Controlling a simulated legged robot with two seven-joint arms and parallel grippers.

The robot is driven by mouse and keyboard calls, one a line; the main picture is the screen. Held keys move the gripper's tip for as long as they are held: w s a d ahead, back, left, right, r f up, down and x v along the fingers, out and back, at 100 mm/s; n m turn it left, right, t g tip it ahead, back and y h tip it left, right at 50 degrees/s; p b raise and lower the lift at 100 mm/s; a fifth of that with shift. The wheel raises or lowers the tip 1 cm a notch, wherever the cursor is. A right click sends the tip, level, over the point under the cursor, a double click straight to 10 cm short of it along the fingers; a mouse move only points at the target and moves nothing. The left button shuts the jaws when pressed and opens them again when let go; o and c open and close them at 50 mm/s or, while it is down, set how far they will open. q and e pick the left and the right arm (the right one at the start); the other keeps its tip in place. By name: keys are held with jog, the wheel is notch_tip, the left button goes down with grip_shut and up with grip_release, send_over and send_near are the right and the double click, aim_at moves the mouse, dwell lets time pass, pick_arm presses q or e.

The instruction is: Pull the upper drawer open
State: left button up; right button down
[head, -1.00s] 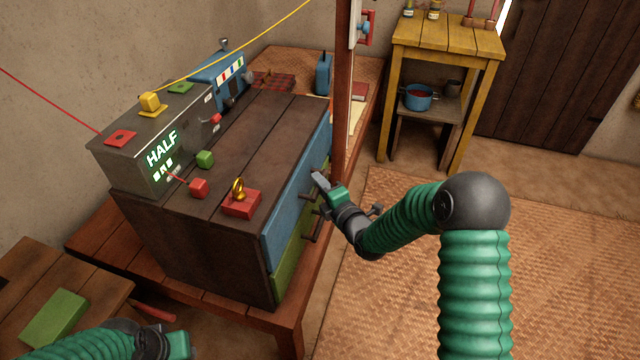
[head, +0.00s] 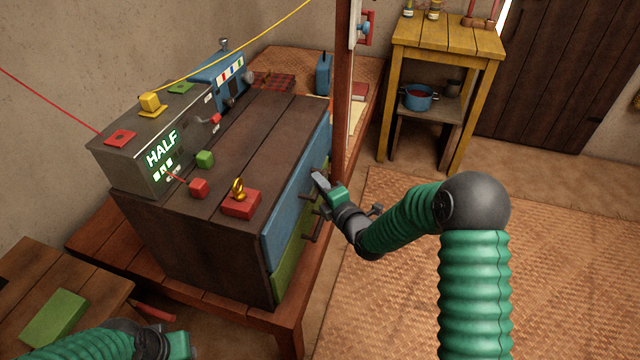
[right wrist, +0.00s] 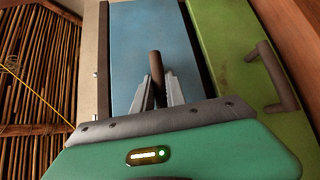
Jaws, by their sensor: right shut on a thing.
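The upper drawer (head: 287,201) has a blue front on the right side of the dark wooden chest (head: 190,230). It looks flush with the chest. The green lower drawer (head: 288,263) is below it. My right gripper (head: 318,178) is at the blue front, shut on the upper drawer's dark bar handle. In the right wrist view the handle (right wrist: 156,75) stands between the two fingers, in front of the blue panel (right wrist: 140,40). The lower drawer's handle (right wrist: 272,72) is free beside it. My left gripper (head: 178,345) is partly in view at the bottom left; its fingers are not clear.
A wooden post (head: 345,90) stands close behind my right gripper. On the chest are a grey box (head: 150,140) reading HALF, a red block (head: 241,204) with a gold ring, and small cubes. The woven mat (head: 420,300) on the right is clear.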

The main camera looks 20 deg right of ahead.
jog(key=shift+s+f, duration=0.15)
jog(key=shift+f, duration=0.1)
jog(key=s+d+b, duration=0.1)
jog(key=s+d, duration=0.5)
jog(key=d, duration=0.2)
jog(key=s+d+b, duration=0.1)
jog(key=s+d, duration=0.5)
jog(key=d, duration=0.3)
jog(key=shift+d+b, duration=0.25)
jog(key=shift+b, duration=0.05)
jog(key=shift+f, duration=0.1)
jog(key=c, duration=1.4)
grip_release()
jog(key=shift+w, duration=0.15)
jog(key=shift+o, duration=0.2)
jog(key=shift+r, duration=0.2)
jog(key=p+v, duration=0.2)
jog(key=v, duration=1.4)
jog(key=shift+s+d, duration=0.25)
jog(key=shift+s, duration=0.15)
